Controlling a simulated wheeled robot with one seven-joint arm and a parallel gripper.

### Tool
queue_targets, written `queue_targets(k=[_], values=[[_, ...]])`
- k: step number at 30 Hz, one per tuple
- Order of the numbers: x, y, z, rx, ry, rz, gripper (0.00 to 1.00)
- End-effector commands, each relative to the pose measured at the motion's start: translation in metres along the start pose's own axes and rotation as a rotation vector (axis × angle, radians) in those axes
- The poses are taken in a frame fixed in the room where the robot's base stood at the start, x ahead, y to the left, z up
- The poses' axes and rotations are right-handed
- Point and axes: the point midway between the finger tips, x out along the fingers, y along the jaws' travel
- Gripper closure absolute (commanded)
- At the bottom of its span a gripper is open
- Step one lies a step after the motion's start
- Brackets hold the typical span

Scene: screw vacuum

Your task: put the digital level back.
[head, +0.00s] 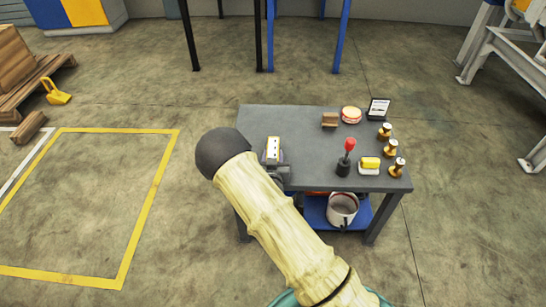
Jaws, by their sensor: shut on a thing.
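A small white and yellow block with dark marks, which looks like the digital level (272,147), shows over the left part of the grey table (310,122). My gripper (274,161) is at its near end, partly hidden behind my cream-sleeved arm. The gripper appears shut on the block. I cannot tell whether the block touches the tabletop or is held just above it.
A bucket (342,208) sits on the blue lower shelf. The table's middle is clear.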

Motion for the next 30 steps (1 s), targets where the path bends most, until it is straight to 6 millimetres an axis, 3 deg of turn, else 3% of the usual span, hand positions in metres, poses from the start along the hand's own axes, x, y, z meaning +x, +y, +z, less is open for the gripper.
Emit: queue_targets(k=[2, 3, 6, 19, 30], values=[[0.001, 0.0, 0.003, 0.0, 0.001, 0.0, 0.97], [0.0, 0.0, 0.002, 0.0, 0.0, 0.0, 0.58], [0.0, 0.0, 0.002, 0.0, 0.0, 0.0, 0.42], [-0.006, 0.0, -0.002, 0.0, -0.001, 0.0, 0.42], [-0.072, 0.0, -0.003, -0.002, -0.004, -0.001, 0.42]])
